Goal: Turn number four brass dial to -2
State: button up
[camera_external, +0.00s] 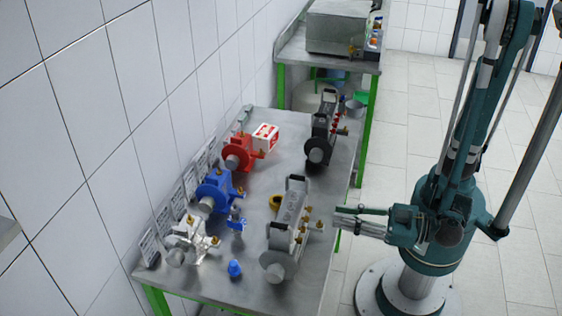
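A grey metal pump unit (287,215) stands on the front right of the steel bench, with a row of several small brass dials (306,219) along its right side. Which of them is number four, and any scale or numbers, are too small to read. My gripper (336,217) reaches in from the right, level and pointing left at the dials. Its two fingers look apart with nothing between them. The tips are close to the brass parts of the grey unit; I cannot tell if they touch.
Red (239,150), blue (214,190) and white (189,240) pumps line the bench's left side. A black pump unit (322,128) stands behind the grey one.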

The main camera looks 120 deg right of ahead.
aim_at(309, 209)
jog(key=shift+w+d, duration=0.1)
jog(key=shift+w, duration=0.05)
jog(key=x, duration=0.7)
jog(key=shift+d, duration=0.15)
dwell(0.7)
jog(key=shift+w, duration=0.15)
grip_shut()
